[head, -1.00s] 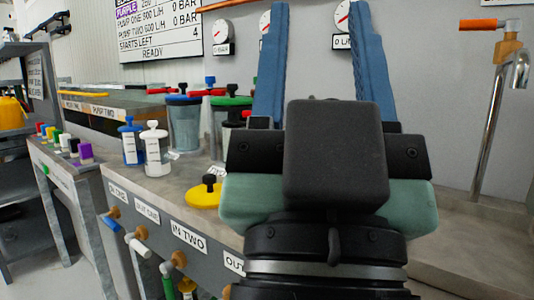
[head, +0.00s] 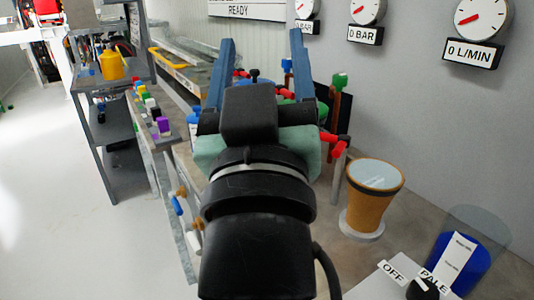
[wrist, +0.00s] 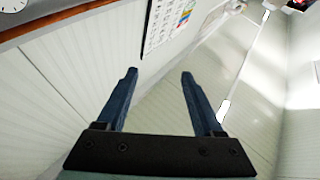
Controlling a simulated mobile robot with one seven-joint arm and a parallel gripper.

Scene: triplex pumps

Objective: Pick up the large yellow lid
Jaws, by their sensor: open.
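I cannot see the large yellow lid in either current view; my arm covers much of the bench in the head view. My gripper (head: 262,38) points up and away from me, its two blue fingers spread with nothing between them. In the wrist view the gripper (wrist: 159,73) shows open and empty, facing a pale panelled wall and floor, with no lid in sight.
Red-handled pipework (head: 335,143) is just right of my gripper. Gauges (head: 368,14) hang on the wall. Open floor lies left.

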